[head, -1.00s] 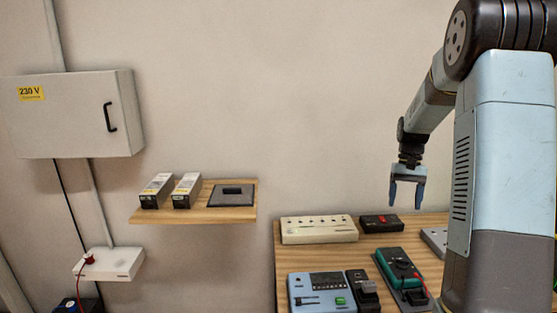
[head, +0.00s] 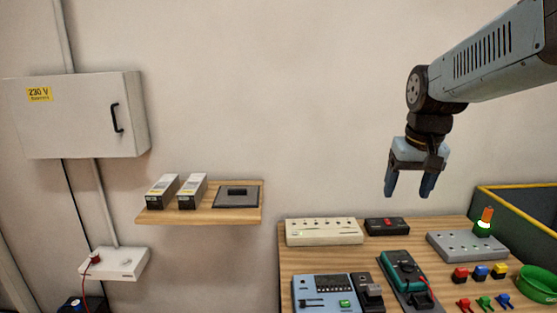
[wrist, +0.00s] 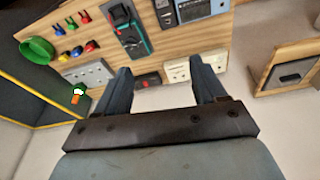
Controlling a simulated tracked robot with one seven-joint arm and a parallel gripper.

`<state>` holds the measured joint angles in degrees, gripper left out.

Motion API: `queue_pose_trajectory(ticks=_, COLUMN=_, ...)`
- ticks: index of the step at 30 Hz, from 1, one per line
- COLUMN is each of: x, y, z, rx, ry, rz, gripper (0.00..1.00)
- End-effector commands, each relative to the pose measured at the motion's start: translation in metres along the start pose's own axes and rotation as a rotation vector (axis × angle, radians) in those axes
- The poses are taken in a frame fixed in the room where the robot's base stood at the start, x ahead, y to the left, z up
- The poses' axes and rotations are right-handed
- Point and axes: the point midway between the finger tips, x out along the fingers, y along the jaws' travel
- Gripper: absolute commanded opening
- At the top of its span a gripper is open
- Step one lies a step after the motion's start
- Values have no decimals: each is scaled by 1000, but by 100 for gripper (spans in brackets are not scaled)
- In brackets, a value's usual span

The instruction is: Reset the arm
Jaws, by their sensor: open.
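My gripper (head: 409,186) hangs in the air above the back of the wooden table (head: 295,265), fingers pointing down. Its two fingers are apart with nothing between them. In the wrist view the open gripper (wrist: 163,78) shows over the table, with a small dark box with a red button (wrist: 148,79) and a cream box (wrist: 178,72) beyond the fingertips. My arm reaches in from the upper right of the head view.
The table holds a blue device (head: 325,292), a green meter (head: 405,275), a grey panel (head: 460,246), coloured plugs and a green ring (head: 538,283). A dark yellow-rimmed bin (head: 525,208) stands right. A wall shelf (head: 200,214) and 230 V cabinet (head: 80,118) are left.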

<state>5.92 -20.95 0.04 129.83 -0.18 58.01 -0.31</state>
Motion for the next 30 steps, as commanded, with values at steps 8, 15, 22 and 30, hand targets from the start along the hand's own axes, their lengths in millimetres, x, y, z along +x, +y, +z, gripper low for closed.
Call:
queue_pose_trajectory(ticks=8, x=-20, y=-16, z=59, rx=-49, ry=142, rz=-17, gripper=70)
queue_pose_trajectory(ticks=15, x=-24, y=-23, z=97, rx=-80, ry=234, rz=-33, gripper=70)
queue_pose_trajectory(ticks=22, x=-23, y=-25, z=108, rx=-89, ry=263, rz=-38, gripper=70)
queue_pose_trajectory(ticks=30, x=-23, y=-25, z=108, rx=-89, ry=263, rz=-38, gripper=70)
